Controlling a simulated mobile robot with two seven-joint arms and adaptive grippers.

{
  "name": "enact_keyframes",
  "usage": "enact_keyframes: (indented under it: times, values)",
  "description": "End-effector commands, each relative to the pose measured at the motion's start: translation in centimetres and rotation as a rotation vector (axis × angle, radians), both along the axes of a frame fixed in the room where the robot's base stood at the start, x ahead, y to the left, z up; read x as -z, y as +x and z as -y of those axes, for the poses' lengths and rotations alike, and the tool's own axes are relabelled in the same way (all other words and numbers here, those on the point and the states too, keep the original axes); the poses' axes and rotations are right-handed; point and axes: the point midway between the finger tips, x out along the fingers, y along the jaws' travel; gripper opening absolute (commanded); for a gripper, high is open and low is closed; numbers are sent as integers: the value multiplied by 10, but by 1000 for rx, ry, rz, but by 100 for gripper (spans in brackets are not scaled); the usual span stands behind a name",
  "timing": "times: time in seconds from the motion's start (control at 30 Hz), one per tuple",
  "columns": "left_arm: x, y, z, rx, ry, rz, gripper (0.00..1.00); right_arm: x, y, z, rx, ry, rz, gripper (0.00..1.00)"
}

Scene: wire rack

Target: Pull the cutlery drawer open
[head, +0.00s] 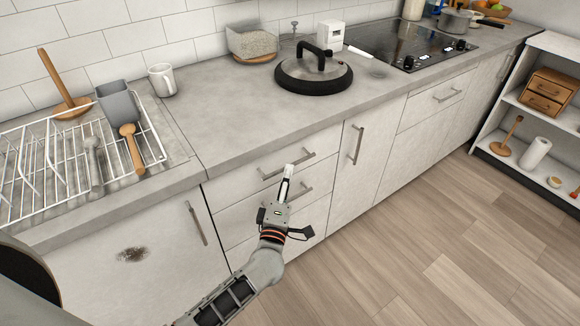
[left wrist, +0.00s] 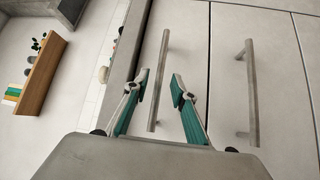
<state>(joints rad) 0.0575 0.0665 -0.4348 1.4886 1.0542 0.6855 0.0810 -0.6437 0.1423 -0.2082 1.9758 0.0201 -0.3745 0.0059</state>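The top drawer (head: 238,189), which I take to be the cutlery drawer, is shut under the counter. Its metal bar handle (head: 268,175) also shows in the left wrist view (left wrist: 165,55). My left gripper (head: 288,170) is in front of this drawer, at the middle of the handle. In the left wrist view the fingers (left wrist: 160,77) are spread, one on each side of the bar; I see no contact, and their depth is hard to judge. My right gripper is in neither view.
A second drawer handle (head: 302,190) lies just below, and a tall cupboard handle (head: 356,145) is to the right. The counter above holds a pan lid (head: 313,76) and a wire rack (head: 60,165). The wooden floor (head: 430,230) in front is clear.

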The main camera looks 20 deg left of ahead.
Motion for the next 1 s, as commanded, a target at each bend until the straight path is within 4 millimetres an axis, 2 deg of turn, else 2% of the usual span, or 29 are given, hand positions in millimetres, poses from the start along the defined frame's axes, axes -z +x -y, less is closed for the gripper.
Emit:
enact_keyframes:
  times: [0.1,0.3,0.63,0.67,0.73,0.77,1.0]
  values:
    - [-3,19,-2,0,1,1,26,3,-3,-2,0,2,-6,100]
    - [-5,38,-4,1,2,0,26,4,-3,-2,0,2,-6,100]
    - [-6,42,-4,2,2,-1,26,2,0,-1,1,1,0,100]
    - [-6,42,-5,1,2,0,23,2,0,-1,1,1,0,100]
    - [-6,42,-5,1,2,0,5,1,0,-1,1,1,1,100]
    - [-6,42,-5,1,2,0,0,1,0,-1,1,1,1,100]
    - [-6,42,-5,1,2,0,0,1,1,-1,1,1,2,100]
